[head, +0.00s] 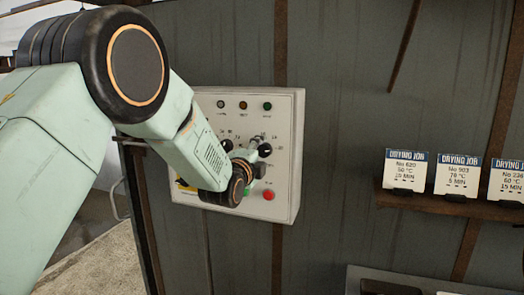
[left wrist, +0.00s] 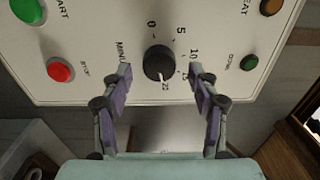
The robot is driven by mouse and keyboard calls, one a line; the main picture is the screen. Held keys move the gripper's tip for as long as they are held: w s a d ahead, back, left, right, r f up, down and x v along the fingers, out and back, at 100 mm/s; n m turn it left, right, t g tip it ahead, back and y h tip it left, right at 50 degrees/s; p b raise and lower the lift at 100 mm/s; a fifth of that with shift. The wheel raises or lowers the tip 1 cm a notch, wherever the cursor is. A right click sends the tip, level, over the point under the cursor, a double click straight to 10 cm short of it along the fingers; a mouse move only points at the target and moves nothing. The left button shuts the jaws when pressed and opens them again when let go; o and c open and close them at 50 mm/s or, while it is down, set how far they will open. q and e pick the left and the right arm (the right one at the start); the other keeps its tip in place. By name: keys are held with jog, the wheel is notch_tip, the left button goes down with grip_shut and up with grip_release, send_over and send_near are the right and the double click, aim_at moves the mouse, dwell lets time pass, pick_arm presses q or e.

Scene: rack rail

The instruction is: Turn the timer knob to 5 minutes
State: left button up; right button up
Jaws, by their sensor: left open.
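The timer knob (left wrist: 158,63) is round and black, on a white control box, with a minutes scale from 0 through 5 and 10 around it. Its white pointer line faces the lower edge in the left wrist view, near a mark that looks like 25 or 20. The knob also shows in the head view (head: 265,150), on the right side of the box (head: 212,104). My left gripper (left wrist: 160,69) is open, its two fingers on either side of the knob with gaps visible. In the head view, my left gripper (head: 256,157) partly covers the box. My right gripper is out of view.
Beside the knob are a red stop button (left wrist: 60,70), a green start button (left wrist: 27,10) and a green done lamp (left wrist: 249,62). Job cards, including No 903 (head: 457,174) reading 70 °C, 5 MIN, stand on a brown rail (head: 430,203) at the right.

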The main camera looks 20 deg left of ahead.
pick_arm(q)
jog(key=shift+w+a+f, duration=0.1)
jog(key=shift+w, duration=0.55)
jog(key=shift+c, duration=1.4)
jog(key=c, duration=0.9)
